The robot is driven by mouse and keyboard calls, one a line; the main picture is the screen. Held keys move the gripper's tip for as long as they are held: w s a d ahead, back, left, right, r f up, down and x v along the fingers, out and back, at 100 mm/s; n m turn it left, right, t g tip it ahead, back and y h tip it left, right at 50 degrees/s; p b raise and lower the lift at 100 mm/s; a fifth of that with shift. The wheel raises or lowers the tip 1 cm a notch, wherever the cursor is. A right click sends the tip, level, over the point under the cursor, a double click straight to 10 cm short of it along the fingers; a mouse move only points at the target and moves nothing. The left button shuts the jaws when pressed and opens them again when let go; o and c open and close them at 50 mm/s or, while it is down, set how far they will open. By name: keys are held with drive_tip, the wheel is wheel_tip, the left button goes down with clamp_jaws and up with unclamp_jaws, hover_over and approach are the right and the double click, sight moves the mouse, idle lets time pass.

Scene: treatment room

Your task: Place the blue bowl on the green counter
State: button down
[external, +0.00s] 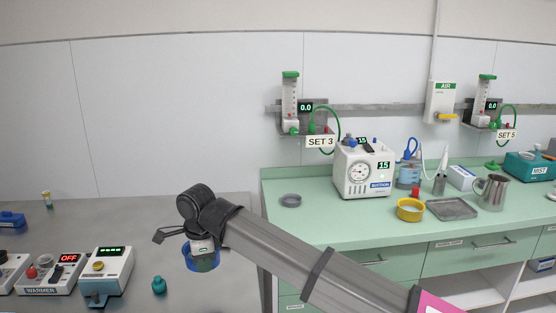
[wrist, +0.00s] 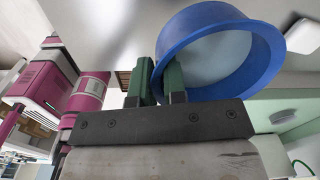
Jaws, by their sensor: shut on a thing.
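The blue bowl (external: 188,260) hangs at the end of my arm in the external view, over the right part of the grey table. My gripper (external: 203,244) is shut on it. In the wrist view, the blue bowl (wrist: 267,62) is tilted, and the two green fingers of my gripper (wrist: 158,78) close on the near side of its wall. The green counter (external: 340,228) stands to the right of the bowl in the external view, and my forearm crosses in front of its left part. The bowl is apart from the counter.
The counter holds a small grey dish (external: 290,200), a white machine (external: 365,172), a yellow bowl (external: 410,210), a metal tray (external: 452,209) and a steel jug (external: 492,192). Its front left is mostly clear. A teal bottle (external: 159,285) and warmer boxes (external: 107,273) stand on the grey table (external: 120,220).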

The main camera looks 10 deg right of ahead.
drive_tip(key=w+d+r+m, duration=0.2)
drive_tip(key=w+d, duration=0.3)
drive_tip(key=d, duration=0.6)
drive_tip(key=w+d+r+m, duration=0.1)
drive_tip(key=w+d+m, duration=0.1)
drive_tip(key=w+d, duration=0.6)
drive_tip(key=m, duration=0.5)
hover_over(368, 226)
wheel_tip(368, 226, down, 4)
drive_tip(key=shift+f, duration=2.2)
drive_tip(key=shift+w, duration=0.1)
drive_tip(key=c, duration=1.2)
unclamp_jaws()
